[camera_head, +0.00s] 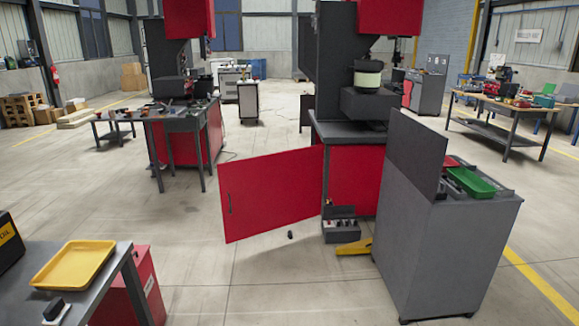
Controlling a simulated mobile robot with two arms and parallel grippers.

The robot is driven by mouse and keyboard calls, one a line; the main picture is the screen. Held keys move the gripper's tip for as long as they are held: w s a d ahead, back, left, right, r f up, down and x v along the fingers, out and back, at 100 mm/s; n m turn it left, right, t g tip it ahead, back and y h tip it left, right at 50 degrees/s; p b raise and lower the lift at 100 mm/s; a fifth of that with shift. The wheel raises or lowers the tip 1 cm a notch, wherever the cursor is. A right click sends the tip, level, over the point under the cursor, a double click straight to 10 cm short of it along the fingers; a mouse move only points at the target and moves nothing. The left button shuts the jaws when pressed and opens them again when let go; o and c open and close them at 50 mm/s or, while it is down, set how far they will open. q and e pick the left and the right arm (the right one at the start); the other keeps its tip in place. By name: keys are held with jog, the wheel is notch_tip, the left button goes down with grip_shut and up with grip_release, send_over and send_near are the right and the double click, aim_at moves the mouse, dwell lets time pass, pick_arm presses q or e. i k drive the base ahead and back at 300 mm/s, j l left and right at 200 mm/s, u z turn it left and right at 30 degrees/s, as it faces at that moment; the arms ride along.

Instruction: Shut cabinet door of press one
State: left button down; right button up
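A red cabinet door (270,194) with a dark handle near its left edge stands wide open. It sticks out to the left from the base of the near press (353,178), which has a red cabinet and dark grey upper body. A second press (185,60) of similar look stands further back on the left. No label shows which one is press one. The inside of the near cabinet is mostly hidden behind the door and the red front. Neither of my grippers is in view.
A grey cart (445,245) with a green tray (471,182) stands close on the right. A yellow pedal (354,247), a grey box (341,231) and a small dark object (290,235) lie by the door. A table with a yellow tray (73,264) is at front left. Floor left of the door is clear.

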aim_at(262, 194)
jog(key=i+j+u, duration=0.15)
jog(key=i, duration=1.9)
jog(key=i+j+z, duration=0.15)
jog(key=i+j, duration=0.25)
jog(key=i, duration=0.15)
